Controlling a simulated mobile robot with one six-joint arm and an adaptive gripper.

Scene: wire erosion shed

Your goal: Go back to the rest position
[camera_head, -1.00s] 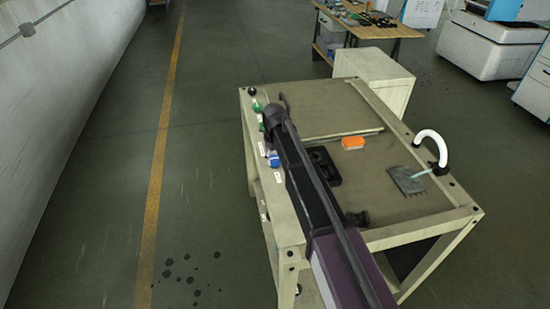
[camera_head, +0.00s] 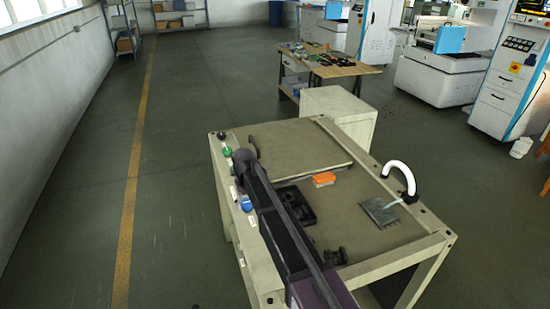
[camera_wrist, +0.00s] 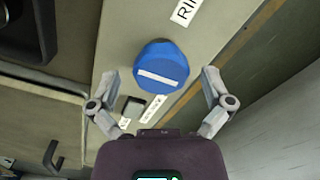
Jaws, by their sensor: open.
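My gripper (camera_wrist: 159,76) is open in the wrist view, with its two grey fingers spread on either side of a blue knob (camera_wrist: 160,65). The knob has a white bar across its face and sits on the bench's beige rail. I see no contact between fingers and knob. In the head view my dark arm reaches over the left side of the bench (camera_head: 415,240). The blue knob (camera_head: 247,203) shows on the left rail, beside the arm.
On the bench are a black tray (camera_head: 297,205), an orange block (camera_head: 324,180), a grey plate (camera_head: 379,212) and a white curved hose (camera_head: 402,170). Green knobs (camera_head: 228,152) line the left rail. A cabinet (camera_head: 340,118) stands behind. The floor left of the bench is clear.

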